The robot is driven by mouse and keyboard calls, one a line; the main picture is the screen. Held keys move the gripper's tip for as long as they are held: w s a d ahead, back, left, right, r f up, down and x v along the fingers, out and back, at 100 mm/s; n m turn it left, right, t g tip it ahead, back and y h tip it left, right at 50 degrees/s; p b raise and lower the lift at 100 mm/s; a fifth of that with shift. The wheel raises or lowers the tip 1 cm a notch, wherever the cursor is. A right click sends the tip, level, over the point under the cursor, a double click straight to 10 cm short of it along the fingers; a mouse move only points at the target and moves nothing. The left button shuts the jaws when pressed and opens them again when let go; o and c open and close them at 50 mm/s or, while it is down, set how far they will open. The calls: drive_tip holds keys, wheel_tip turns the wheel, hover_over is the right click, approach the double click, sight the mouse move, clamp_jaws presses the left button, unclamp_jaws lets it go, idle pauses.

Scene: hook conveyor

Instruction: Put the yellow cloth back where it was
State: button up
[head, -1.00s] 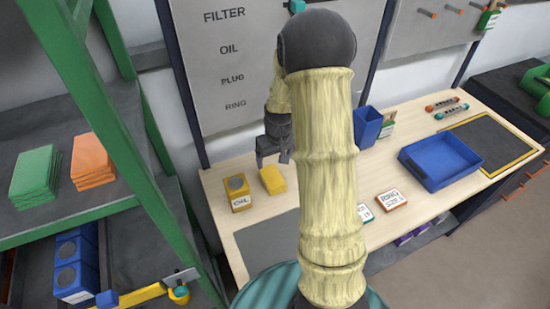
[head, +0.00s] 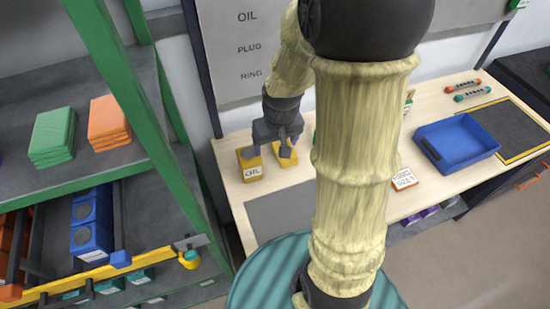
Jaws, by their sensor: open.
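The yellow cloth (head: 290,160) is a small folded yellow pad lying on the wooden workbench, just right of the yellow OIL box (head: 249,166). My gripper (head: 272,150) points down at the cloth, with its jaws apart. One finger appears in front of the cloth and the other near the gap between cloth and box. The fingers hide part of the cloth, and I cannot tell whether they touch it.
The green shelf unit at left holds a green cloth stack (head: 52,137) and an orange cloth stack (head: 109,121). A blue tray (head: 457,143) and a RING box (head: 405,179) are on the bench (head: 225,150). My arm hides the bench's middle.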

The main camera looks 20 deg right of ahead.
drive_tip(key=s+a+r, duration=0.2)
drive_tip(key=s+a, duration=0.1)
drive_tip(key=s, duration=0.4)
drive_tip(key=shift+r, duration=0.1)
